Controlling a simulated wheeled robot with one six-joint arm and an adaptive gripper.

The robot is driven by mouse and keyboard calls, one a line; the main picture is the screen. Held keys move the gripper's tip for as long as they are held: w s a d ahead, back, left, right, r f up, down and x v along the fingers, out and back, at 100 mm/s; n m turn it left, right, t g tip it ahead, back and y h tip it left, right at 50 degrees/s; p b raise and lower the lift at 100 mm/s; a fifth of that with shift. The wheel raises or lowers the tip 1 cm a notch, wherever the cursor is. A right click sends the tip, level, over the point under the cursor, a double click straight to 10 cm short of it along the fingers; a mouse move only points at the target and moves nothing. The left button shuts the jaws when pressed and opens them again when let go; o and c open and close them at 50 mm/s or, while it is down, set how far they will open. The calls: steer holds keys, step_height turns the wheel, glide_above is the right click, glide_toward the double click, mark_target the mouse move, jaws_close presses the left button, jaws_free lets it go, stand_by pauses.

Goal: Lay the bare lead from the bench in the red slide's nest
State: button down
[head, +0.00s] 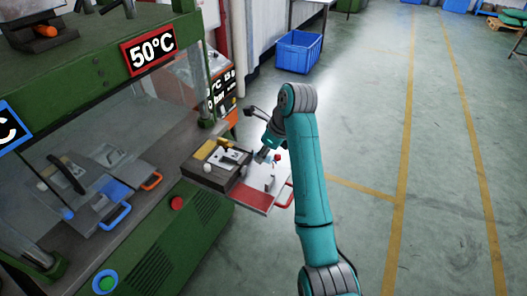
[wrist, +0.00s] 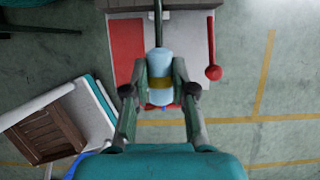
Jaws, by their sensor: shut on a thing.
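My gripper (head: 264,155) is over the small station at the right end of the green machine. In the wrist view my gripper (wrist: 160,92) is shut on a pale blue, rounded piece with a brown band, which I take to be the bare lead (wrist: 159,65). A dark cable-like length runs up from it. The red slide (head: 252,197), with a red handle, sticks out below my gripper. Its red surface (wrist: 126,48) also shows left of the held piece in the wrist view. I cannot make out the nest, nor whether the lead touches the slide.
A dark block with yellow and pale parts (head: 217,162) stands left of my gripper. Slides with blue (head: 115,217) and orange handles lie in the green press.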

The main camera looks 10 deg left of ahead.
steer(key=shift+f, duration=3.85)
steer(key=c, duration=0.9)
jaws_free()
steer(key=shift+o, duration=0.2)
steer(key=shift+r, duration=0.1)
steer(key=shift+v, duration=3.55)
